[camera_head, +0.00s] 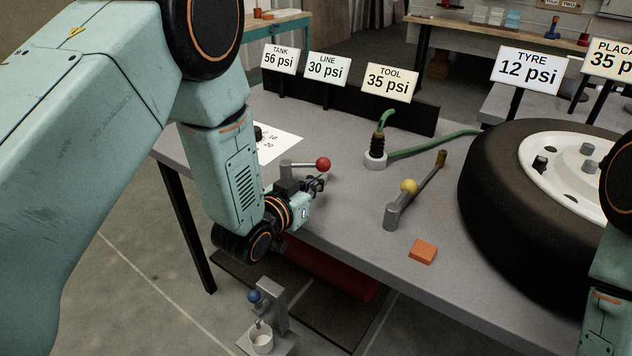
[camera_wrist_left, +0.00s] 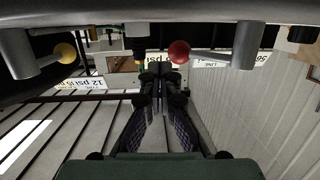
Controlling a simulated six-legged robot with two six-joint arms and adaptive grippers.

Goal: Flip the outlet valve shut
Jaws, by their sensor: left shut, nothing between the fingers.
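A lever valve with a red ball (camera_head: 323,164) stands near the table's left front, its grey arm running left to a short post. The red ball (camera_wrist_left: 179,51) shows in the left wrist view just beyond my fingertips. A second lever with a yellow ball (camera_head: 409,186) stands to the right on a grey post (camera_head: 391,216). No label marks which one is the outlet valve. My left gripper (camera_head: 321,180) is shut and empty, just in front of and below the red ball; contact cannot be told. It also shows in the left wrist view (camera_wrist_left: 158,78). My right gripper is out of view.
A large tyre (camera_head: 510,210) fills the table's right side. An orange block (camera_head: 423,251) lies near the front edge. A black fitting with a green hose (camera_head: 430,146) stands behind the levers. Pressure signs (camera_head: 390,82) line the back. A blue-knobbed tap (camera_head: 254,296) sits below the table.

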